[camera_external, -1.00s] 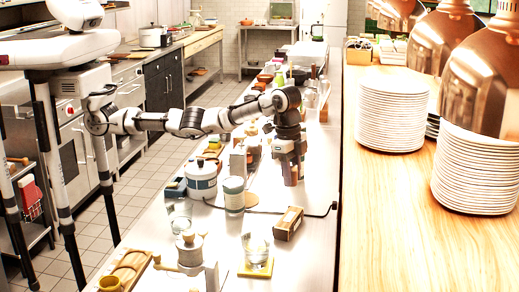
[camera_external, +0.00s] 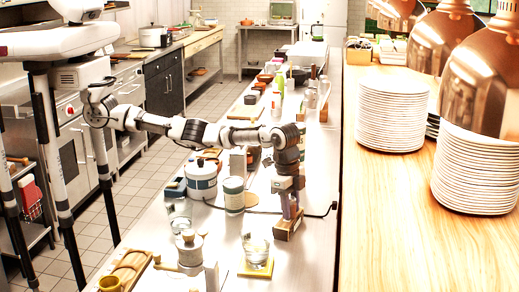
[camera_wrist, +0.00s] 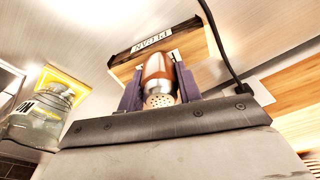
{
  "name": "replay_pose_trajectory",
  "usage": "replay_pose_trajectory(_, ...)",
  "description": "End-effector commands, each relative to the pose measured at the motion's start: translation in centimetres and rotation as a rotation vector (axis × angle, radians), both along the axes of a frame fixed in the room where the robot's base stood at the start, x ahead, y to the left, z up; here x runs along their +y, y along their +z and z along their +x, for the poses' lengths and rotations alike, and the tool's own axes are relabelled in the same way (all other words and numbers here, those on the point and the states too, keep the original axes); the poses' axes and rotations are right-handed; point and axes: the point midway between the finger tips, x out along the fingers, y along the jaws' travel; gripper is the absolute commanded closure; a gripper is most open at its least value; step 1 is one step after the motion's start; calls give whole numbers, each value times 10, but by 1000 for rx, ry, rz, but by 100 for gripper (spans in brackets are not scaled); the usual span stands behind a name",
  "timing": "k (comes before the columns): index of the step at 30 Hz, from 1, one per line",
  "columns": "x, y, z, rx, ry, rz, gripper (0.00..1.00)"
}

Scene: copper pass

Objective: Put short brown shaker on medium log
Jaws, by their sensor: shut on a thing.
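My gripper (camera_external: 289,212) is low over the counter in the external view, right at the wooden block (camera_external: 281,233), the likely medium log. In the wrist view its purple fingers are shut on the short brown shaker (camera_wrist: 158,70), which has a pale perforated cap toward the camera. The shaker is hardly visible in the external view.
A glass jar (camera_external: 256,246) stands on a yellow mat (camera_external: 256,269) left of the block; the jar (camera_wrist: 40,118) is also in the wrist view. A grey-green canister (camera_external: 233,196), a lidded pot (camera_external: 201,180) and a grinder (camera_external: 189,250) stand further left. A dark cable runs near the block.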

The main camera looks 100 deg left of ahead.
Motion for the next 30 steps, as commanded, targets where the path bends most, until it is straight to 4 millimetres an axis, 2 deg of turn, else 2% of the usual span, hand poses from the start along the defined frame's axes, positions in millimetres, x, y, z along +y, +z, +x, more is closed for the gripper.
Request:
replay_pose_trajectory(2, 0, -2, 0, 1, 0, 0, 89)
replay_pose_trajectory(3, 0, -3, 0, 0, 0, 0, 64)
replay_pose_trajectory(8, 0, -3, 0, 0, 0, 1, 44)
replay_pose_trajectory(16, 0, -2, 0, 0, 0, 1, 44)
replay_pose_trajectory(20, 0, 5, 0, -1, -1, 0, 44)
replay_pose_trajectory(23, 1, 20, -2, -4, -1, -2, 44)
replay_pose_trajectory(30, 3, 72, -8, -3, -2, -1, 44)
